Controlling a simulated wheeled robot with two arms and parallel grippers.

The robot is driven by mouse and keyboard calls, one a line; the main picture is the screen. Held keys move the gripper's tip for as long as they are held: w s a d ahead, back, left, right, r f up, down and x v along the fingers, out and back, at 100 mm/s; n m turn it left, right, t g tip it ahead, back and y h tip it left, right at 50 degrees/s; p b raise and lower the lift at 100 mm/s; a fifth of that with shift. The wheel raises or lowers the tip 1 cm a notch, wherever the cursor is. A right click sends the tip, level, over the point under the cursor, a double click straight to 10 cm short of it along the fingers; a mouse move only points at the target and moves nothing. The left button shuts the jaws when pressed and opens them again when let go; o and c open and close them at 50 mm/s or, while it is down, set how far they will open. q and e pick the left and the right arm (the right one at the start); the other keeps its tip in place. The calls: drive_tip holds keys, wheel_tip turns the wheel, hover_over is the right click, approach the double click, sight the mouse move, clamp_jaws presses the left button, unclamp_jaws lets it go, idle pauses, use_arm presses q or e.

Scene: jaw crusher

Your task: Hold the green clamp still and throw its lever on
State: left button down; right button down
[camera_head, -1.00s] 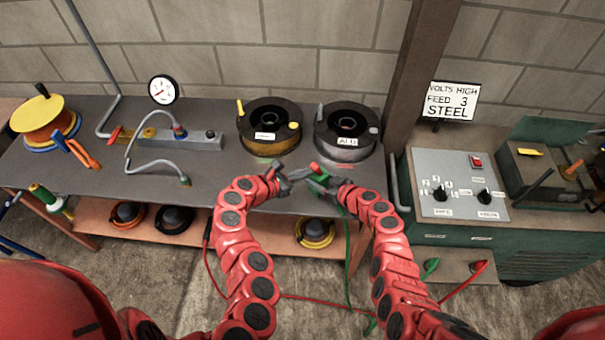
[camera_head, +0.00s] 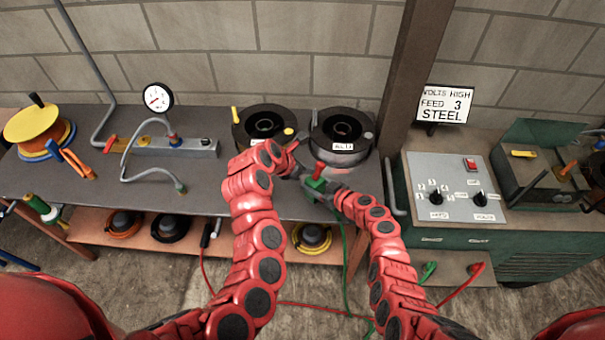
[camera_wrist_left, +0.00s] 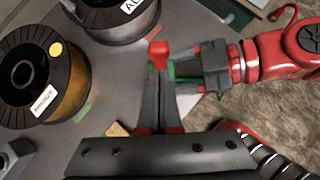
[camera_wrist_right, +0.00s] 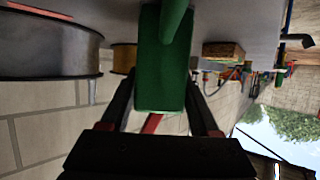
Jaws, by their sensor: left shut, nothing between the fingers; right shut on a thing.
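The green clamp (camera_head: 315,184) is held just off the bench's front edge, in front of the right-hand wire spool. Its red-tipped lever (camera_head: 319,169) stands up from its top; the red tip also shows in the left wrist view (camera_wrist_left: 158,50). My right gripper (camera_head: 328,189) is shut on the clamp from the right; the green body (camera_wrist_right: 160,75) fills the space between its fingers in the right wrist view. My left gripper (camera_head: 299,173) is shut and empty. Its fingertips (camera_wrist_left: 158,78) are close beside the lever at its left; I cannot tell whether they touch.
Two wire spools, one orange-gold (camera_wrist_left: 60,90) and one grey (camera_head: 342,130), stand on the bench behind the grippers. A green cable (camera_head: 345,255) hangs from the clamp. A control panel (camera_head: 452,185) is at the right. The bench's middle (camera_head: 110,175) has free room.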

use_arm(q)
drive_tip(key=shift+r, duration=0.1)
drive_tip(key=shift+r, duration=0.65)
drive_tip(key=v, duration=1.2)
drive_tip(key=shift+s+a, duration=0.1)
drive_tip(key=shift+a, duration=0.05)
idle(0.3)
